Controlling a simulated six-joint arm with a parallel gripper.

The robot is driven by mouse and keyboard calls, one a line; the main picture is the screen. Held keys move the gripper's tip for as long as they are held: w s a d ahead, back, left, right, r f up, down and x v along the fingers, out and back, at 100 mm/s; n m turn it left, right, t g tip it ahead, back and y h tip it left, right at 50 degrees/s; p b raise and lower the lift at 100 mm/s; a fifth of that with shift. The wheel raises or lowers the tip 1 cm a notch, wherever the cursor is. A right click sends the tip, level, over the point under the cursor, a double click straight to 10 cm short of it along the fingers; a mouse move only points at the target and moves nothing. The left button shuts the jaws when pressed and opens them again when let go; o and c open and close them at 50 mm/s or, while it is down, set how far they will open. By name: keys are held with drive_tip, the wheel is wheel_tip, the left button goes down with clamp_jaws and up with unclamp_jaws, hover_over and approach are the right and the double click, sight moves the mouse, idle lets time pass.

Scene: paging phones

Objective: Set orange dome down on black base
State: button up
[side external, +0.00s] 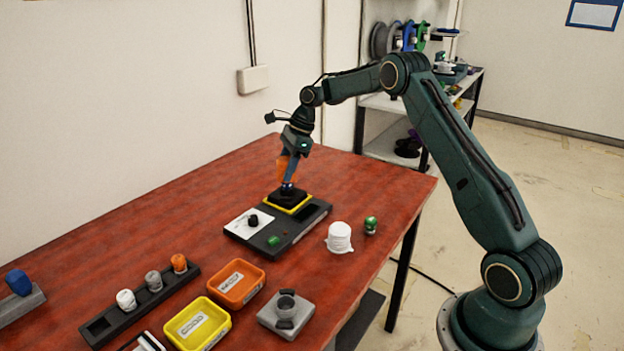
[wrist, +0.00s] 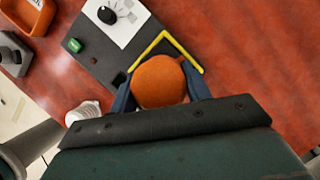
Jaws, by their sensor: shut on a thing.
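The orange dome (wrist: 160,80) is between the two blue fingers of my gripper (wrist: 161,92) in the wrist view. My gripper (side external: 288,182) is shut on it. In the side view, some orange of the dome (side external: 282,169) shows beside the fingers, above the black base (side external: 288,198). The black base sits within a yellow square border on the dark board. The fingertips look close over the base; whether the dome touches it I cannot tell. In the wrist view the dome and my gripper hide most of the base.
The dark board (side external: 317,216) carries a white panel, a black knob (side external: 253,221) and a green button. A white ridged piece (side external: 340,238) and a green piece (side external: 371,225) stand to its right. Orange (side external: 237,283) and yellow (side external: 198,325) trays are nearer. Bare red table lies behind.

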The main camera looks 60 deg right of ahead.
drive_tip(key=shift+f, duration=2.35)
idle(3.2)
drive_tip(key=shift+r, duration=0.2)
idle(0.6)
drive_tip(key=o, duration=1.4)
drive_tip(key=shift+r, duration=3.25)
